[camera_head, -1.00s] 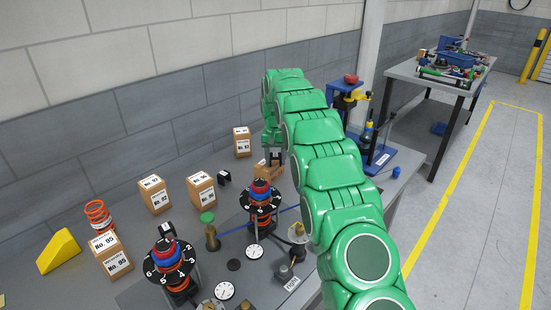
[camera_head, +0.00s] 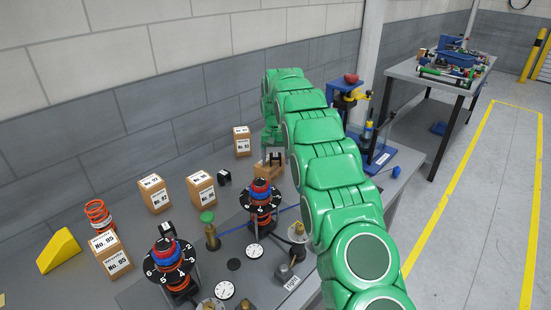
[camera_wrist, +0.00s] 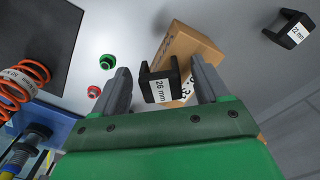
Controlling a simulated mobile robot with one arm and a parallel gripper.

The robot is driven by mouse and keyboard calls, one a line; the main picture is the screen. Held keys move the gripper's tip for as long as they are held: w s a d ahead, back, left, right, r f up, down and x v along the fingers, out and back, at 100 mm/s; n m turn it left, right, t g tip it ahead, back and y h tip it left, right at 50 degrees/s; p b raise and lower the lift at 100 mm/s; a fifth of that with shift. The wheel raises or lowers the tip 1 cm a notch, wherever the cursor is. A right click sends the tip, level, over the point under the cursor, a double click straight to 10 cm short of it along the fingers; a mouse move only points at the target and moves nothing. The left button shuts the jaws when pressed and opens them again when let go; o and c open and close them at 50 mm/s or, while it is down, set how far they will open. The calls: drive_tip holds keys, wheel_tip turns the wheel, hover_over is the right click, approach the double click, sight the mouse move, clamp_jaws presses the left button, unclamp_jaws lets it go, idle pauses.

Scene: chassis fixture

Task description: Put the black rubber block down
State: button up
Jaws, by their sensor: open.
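A black rubber block (camera_wrist: 160,84) marked "26 mm", with a U-shaped outline, is between the fingers of my gripper (camera_wrist: 160,72) in the wrist view. The fingers stand apart, with a gap visible on at least the right side of the block. A cardboard box (camera_wrist: 187,50) is right behind the block. In the head view the block (camera_head: 277,158) shows at the top of the box (camera_head: 266,172); whether it rests fully on it I cannot tell. My green arm hides part of this area.
A second black block (camera_wrist: 289,28), marked "12 mm", lies to the right in the wrist view. Several cardboard boxes (camera_head: 154,195) stand along the wall. Two dial-topped spring stands (camera_head: 261,200) are in front. A blue-based press (camera_head: 376,158) stands right of my arm.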

sight(276, 155)
wheel_tip(276, 155, up, 6)
drive_tip(key=shift+w, duration=0.1)
drive_tip(key=shift+r, duration=0.75)
drive_tip(key=shift+s+d+r, duration=0.15)
drive_tip(key=shift+s+r, duration=0.1)
drive_tip(key=shift+s, duration=0.1)
drive_tip(key=s+d+r, duration=0.3)
drive_tip(key=s, duration=0.6)
drive_tip(key=s+d+r+g, duration=0.1)
drive_tip(key=s+d+r, duration=0.25)
drive_tip(key=s, duration=0.65)
drive_tip(key=s+d+r, duration=0.3)
drive_tip(key=s+r, duration=0.1)
drive_tip(key=s, duration=0.5)
drive_tip(key=s+f, duration=0.2)
drive_tip(key=s, duration=0.9)
drive_tip(key=s+d+f, duration=0.1)
drive_tip(key=s+f, duration=0.2)
drive_tip(key=s, duration=0.8)
drive_tip(key=s+d+f, duration=0.1)
drive_tip(key=s+f, duration=0.1)
drive_tip(key=s, duration=0.9)
drive_tip(key=shift+d+f+g, duration=0.25)
drive_tip(key=shift+f+g, duration=0.1)
drive_tip(key=shift+g, duration=0.05)
